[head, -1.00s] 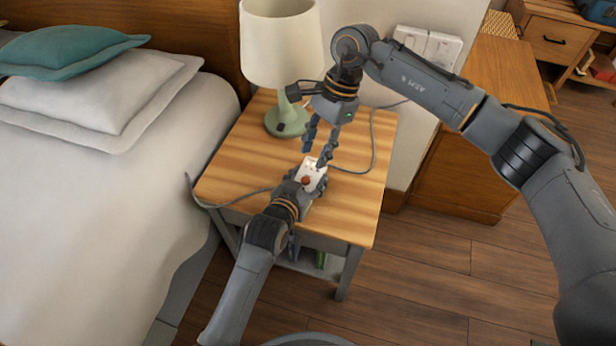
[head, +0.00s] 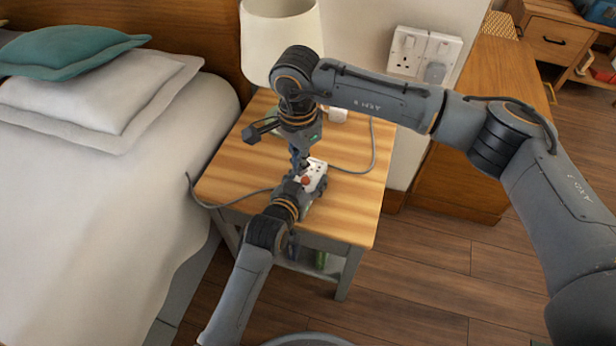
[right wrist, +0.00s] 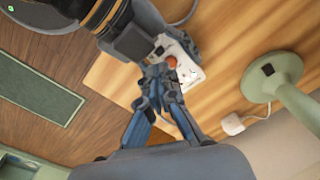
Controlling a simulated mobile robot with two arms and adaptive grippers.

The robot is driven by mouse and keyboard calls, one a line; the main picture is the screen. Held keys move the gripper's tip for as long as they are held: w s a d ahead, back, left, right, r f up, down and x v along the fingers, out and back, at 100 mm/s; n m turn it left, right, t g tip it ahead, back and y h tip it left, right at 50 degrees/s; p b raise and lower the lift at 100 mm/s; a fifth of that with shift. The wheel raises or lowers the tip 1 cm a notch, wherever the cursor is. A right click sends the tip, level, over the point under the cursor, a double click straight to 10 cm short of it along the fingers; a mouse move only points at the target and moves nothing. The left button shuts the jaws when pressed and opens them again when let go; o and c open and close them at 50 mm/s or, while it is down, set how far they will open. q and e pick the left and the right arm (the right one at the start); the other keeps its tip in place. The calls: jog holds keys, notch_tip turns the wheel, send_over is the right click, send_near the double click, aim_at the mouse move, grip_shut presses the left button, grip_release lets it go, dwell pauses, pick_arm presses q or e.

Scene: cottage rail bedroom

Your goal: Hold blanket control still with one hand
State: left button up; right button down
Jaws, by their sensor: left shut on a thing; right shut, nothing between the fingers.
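The blanket control is a white box with an orange-red knob (head: 318,172) on the bedside table (head: 240,180), near its front. It also shows in the right wrist view (right wrist: 194,74), partly covered by the grippers. My left gripper (head: 310,188) comes from the front and is shut on the control's sides. My right gripper (head: 299,168) reaches down from above, its fingers shut with nothing between them, the tips close by the knob. In the right wrist view my right fingertips (right wrist: 160,76) are together beside the knob; I cannot tell whether they touch it.
A lamp with a cream shade (head: 268,45) and green base (right wrist: 272,78) stands behind my right gripper. A white plug (right wrist: 232,124) lies on the table near it. Grey cables run over the table on both sides. The bed (head: 90,220) is left; wall sockets (head: 424,55) are behind.

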aim_at(301, 181)
jog(key=shift+f, duration=2.35)
jog(key=shift+f, duration=0.7)
jog(key=shift+s+a, duration=0.3)
jog(key=shift+s, duration=0.45)
jog(key=shift+s+a, duration=0.15)
jog(key=shift+s, duration=0.15)
jog(key=shift+s+a+f, duration=0.2)
jog(key=shift+s, duration=0.55)
jog(key=shift+r, duration=0.15)
notch_tip(301, 181, up, 6)
jog(key=shift+w+a+r, duration=0.15)
jog(key=shift+w, duration=0.1)
dwell(0.5)
